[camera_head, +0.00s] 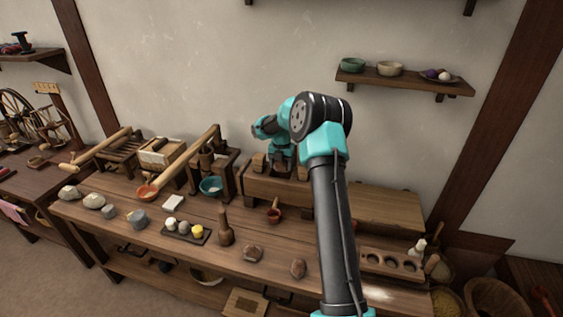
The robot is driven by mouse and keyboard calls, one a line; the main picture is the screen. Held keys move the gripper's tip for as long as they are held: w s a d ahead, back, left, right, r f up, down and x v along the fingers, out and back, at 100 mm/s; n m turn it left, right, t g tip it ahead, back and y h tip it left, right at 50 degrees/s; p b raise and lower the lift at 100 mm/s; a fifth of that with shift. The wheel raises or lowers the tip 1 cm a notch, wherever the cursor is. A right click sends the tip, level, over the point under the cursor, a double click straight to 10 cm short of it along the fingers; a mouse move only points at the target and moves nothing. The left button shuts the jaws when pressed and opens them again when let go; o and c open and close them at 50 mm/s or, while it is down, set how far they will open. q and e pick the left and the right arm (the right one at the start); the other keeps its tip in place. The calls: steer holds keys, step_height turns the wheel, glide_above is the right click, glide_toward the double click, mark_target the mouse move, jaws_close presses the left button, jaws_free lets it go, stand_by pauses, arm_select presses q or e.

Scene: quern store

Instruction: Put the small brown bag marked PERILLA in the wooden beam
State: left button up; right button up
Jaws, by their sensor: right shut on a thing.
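The wooden beam (262,188) is the long wooden block at the back of the workbench, against the wall. Small brown bag-like shapes stand along its top, one at its left end (259,161) and one farther right (302,168). My right gripper (281,168) points down at the beam's top between them. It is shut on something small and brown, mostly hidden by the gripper. No marking such as PERILLA is legible, and I cannot tell whether the held thing touches the beam. My left gripper is out of view.
My right arm crosses the bench's right part and hides some of it. A holed wooden rack (378,266) is at right.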

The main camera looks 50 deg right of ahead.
steer(key=shift+f, duration=0.95)
stand_by(0.4)
steer(key=o, duration=1.1)
steer(key=shift+r, duration=3)
